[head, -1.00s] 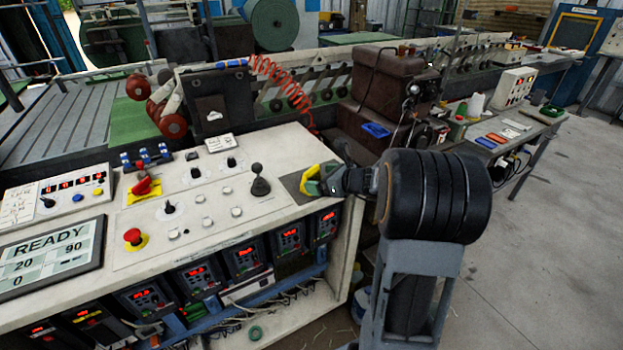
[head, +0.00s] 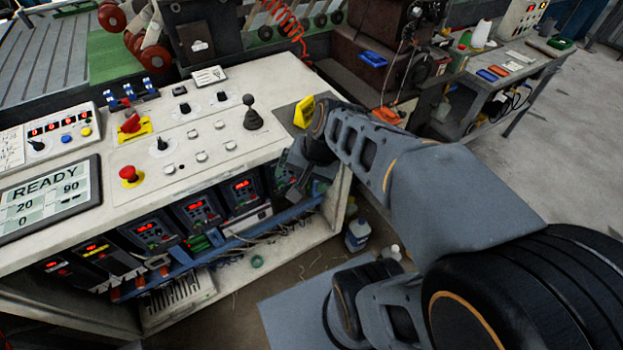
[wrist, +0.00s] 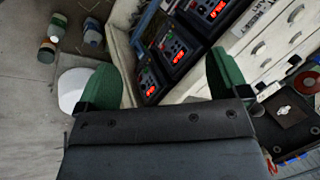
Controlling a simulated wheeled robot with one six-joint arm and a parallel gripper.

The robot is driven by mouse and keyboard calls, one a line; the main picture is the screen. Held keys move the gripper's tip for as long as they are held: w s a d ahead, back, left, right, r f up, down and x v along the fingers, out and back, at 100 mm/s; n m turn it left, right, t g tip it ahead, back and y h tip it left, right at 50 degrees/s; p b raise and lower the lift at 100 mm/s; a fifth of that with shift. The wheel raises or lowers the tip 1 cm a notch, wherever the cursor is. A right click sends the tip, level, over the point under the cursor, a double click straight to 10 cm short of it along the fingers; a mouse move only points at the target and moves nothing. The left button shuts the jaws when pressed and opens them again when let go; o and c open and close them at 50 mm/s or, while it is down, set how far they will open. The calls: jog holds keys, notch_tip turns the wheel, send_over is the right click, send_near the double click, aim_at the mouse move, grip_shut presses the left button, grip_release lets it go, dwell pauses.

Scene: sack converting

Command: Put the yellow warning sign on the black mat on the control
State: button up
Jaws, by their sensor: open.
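The yellow warning sign (head: 303,111) stands on the black mat (head: 284,116) at the right end of the control desk top (head: 232,92). My wrist partly covers the mat and sits close to the sign's right. My gripper (head: 287,170) hangs in front of the desk, below the top's edge, apart from the sign. In the wrist view my gripper (wrist: 167,85) has its two green fingers wide apart with nothing between them. The sign does not show clearly in the wrist view.
A black joystick (head: 252,115) stands left of the mat. A red emergency button (head: 129,174) is farther left. Controllers with red displays (head: 200,206) fill the desk front near my gripper. A bottle (head: 357,235) stands on the floor. Open floor lies at the right.

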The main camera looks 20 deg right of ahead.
jog(key=s+n+h, duration=0.1)
jog(key=n, duration=0.1)
jog(key=s+n+h, duration=0.1)
jog(key=n, duration=0.1)
jog(key=s+n+h, duration=0.1)
jog(key=n, duration=0.2)
jog(key=shift+d+r+t, duration=0.2)
jog(key=shift+d+t, duration=0.1)
jog(key=shift+r+p, duration=0.5)
jog(key=shift+r, duration=0.15)
dwell(1.1)
